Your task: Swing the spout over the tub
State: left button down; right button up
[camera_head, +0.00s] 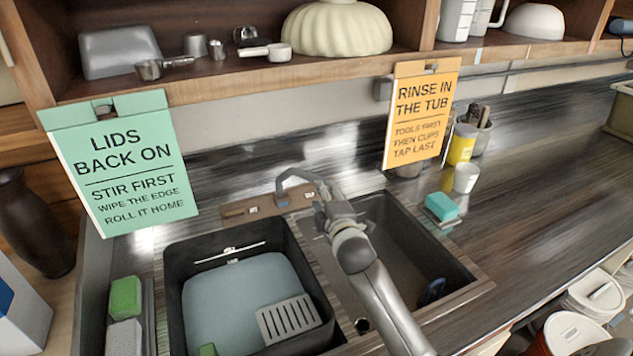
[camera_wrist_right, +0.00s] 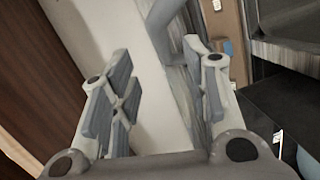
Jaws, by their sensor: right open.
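The grey tap spout (camera_head: 292,173) arches up from a wooden block behind the sink, its far end hidden by my right gripper. In the wrist view, my right gripper (camera_wrist_right: 160,92) is open, and the grey spout pipe (camera_wrist_right: 165,22) runs between the fingers, close to the right-hand one. Contact cannot be told. My left gripper is not in view.
A green sign (camera_head: 125,165) hangs at left and an orange sign (camera_head: 421,112) at right of the tap. A grey slotted plate (camera_head: 288,318) lies in the tub. A blue sponge (camera_head: 441,207) and white cup (camera_head: 466,178) stand right of the basin. A shelf (camera_head: 235,73) overhangs behind.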

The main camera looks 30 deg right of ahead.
jog(key=p+x, duration=0.1)
jog(key=x, duration=0.7)
jog(key=shift+w+f, duration=0.25)
jog(key=shift+w, duration=0.15)
grip_shut()
